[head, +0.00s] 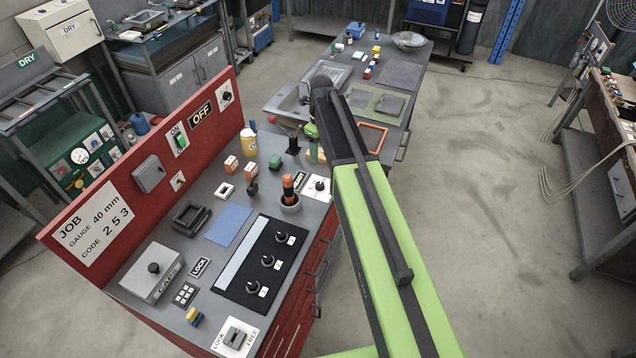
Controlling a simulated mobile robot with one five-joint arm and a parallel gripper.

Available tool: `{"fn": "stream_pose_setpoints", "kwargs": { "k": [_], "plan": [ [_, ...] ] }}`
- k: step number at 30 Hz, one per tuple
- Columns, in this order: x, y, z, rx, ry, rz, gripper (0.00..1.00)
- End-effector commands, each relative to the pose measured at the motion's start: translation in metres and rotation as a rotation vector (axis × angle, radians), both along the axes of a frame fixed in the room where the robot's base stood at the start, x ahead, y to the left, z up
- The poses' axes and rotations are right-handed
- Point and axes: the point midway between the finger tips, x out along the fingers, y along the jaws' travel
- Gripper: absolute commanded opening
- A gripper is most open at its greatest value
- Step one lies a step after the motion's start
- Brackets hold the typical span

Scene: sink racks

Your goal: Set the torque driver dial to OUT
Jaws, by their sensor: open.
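A white plate with a dark dial knob (318,186) lies on the red-fronted bench, right of the orange-handled driver (288,188) in its round holder. I take it as the torque driver dial, but its marks are too small to read, so its setting cannot be told. A small dark label (300,181) stands beside it. My green and black arm reaches up from the lower right. My gripper (312,148) is at its far end, above the back part of the bench, beyond the dial and apart from it. It is open; its fingers are small and partly hidden by the arm.
A black panel with several knobs (262,268), a blue mat (228,224) and a grey CAPS box (153,270) are on the bench. The red back panel (100,200) bounds its left side. A sink counter (300,92) lies beyond. The floor at right is clear.

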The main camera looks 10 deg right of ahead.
Motion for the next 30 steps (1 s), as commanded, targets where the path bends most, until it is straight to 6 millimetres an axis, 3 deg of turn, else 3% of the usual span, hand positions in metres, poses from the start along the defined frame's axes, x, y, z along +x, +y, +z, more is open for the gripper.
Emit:
{"fn": "stream_pose_setpoints", "kwargs": {
  "k": [1, 21, 25, 30],
  "plan": [
    [0.000, 0.001, -0.016, 0.000, 0.000, 0.001, 0.54],
    [0.000, 0.002, -0.148, 0.000, 0.000, 0.004, 0.54],
    [0.000, 0.002, -0.159, 0.000, 0.000, 0.005, 0.54],
    [0.000, 0.003, -0.158, 0.000, 0.000, 0.005, 0.54]
  ]
}}
